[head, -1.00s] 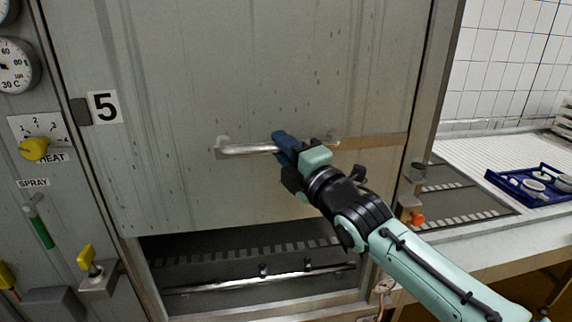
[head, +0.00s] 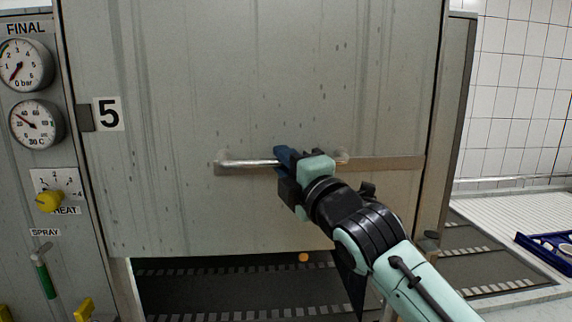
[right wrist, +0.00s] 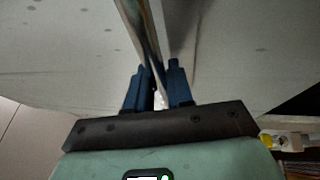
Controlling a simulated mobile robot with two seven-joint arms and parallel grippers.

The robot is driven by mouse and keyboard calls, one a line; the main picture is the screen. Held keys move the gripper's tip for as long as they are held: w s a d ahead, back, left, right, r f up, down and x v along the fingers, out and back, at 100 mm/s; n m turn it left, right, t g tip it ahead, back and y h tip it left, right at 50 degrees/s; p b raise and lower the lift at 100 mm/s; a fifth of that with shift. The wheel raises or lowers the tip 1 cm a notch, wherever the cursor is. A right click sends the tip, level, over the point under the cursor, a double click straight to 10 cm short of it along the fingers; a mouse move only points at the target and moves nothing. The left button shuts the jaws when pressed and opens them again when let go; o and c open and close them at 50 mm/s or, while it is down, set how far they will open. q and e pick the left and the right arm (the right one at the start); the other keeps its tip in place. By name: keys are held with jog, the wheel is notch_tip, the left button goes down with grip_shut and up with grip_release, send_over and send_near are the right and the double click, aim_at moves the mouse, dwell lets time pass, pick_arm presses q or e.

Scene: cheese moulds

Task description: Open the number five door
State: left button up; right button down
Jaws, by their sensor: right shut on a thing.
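The number five door (head: 260,80) is a large grey metal panel with a black "5" on a white label (head: 108,114) at its left. Its lower edge hangs above a dark opening (head: 230,290), where a belt with light notched strips shows. A horizontal metal bar handle (head: 240,163) sits low on the door. My right gripper (head: 285,160) is shut on the right part of this bar. The right wrist view shows its blue fingers (right wrist: 158,88) on either side of the bar, close to the door face. My left gripper is not in view.
A control panel stands left of the door, with gauges (head: 36,124), a yellow knob (head: 49,201) and a green-handled lever (head: 45,278). The door frame (head: 455,120) stands at the right. Beyond it are a white ribbed counter (head: 520,215) and a blue tray (head: 545,247).

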jog(key=shift+s+r, duration=0.1)
jog(key=shift+r, duration=0.05)
jog(key=c, duration=1.1)
grip_release()
pick_arm(q)
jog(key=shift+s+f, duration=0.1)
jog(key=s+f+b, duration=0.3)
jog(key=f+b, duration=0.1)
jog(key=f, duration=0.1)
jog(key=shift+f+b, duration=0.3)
jog(key=shift+b, duration=0.1)
pick_arm(e)
jog(key=v, duration=1.3)
jog(key=shift+s, duration=0.25)
jog(key=shift+w+d+f, duration=0.1)
jog(key=shift+f, duration=0.15)
